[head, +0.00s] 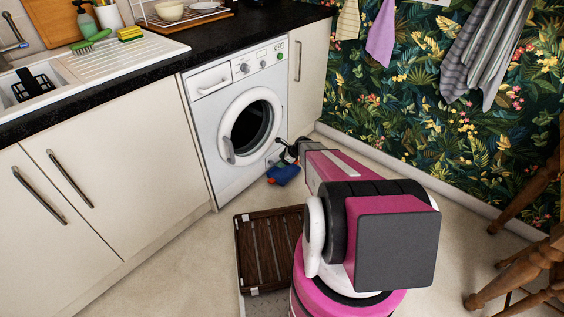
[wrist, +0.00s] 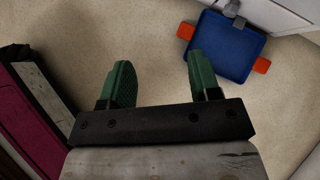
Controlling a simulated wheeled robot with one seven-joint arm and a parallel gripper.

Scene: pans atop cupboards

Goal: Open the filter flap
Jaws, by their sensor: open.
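The white washing machine (head: 228,160) stands under the black counter, its round door (head: 250,128) shut. A corner of its white front also shows in the wrist view (wrist: 282,12). I cannot make out the filter flap clearly; my gripper and wrist are in front of the machine's lower right front. My gripper (head: 288,155) is low there, pointing down. In the wrist view its two green fingers (wrist: 160,65) are spread apart with only bare floor between them. A blue tray with orange side pieces (wrist: 225,45) lies on the floor beyond the right finger, apart from it.
The blue tray also shows in the head view (head: 284,173), close to the machine's base. A dark slatted wooden rack (head: 265,250) is on the floor beside my base. Cream cupboards (head: 125,160) line the left. Wooden stool legs (head: 520,265) stand at right.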

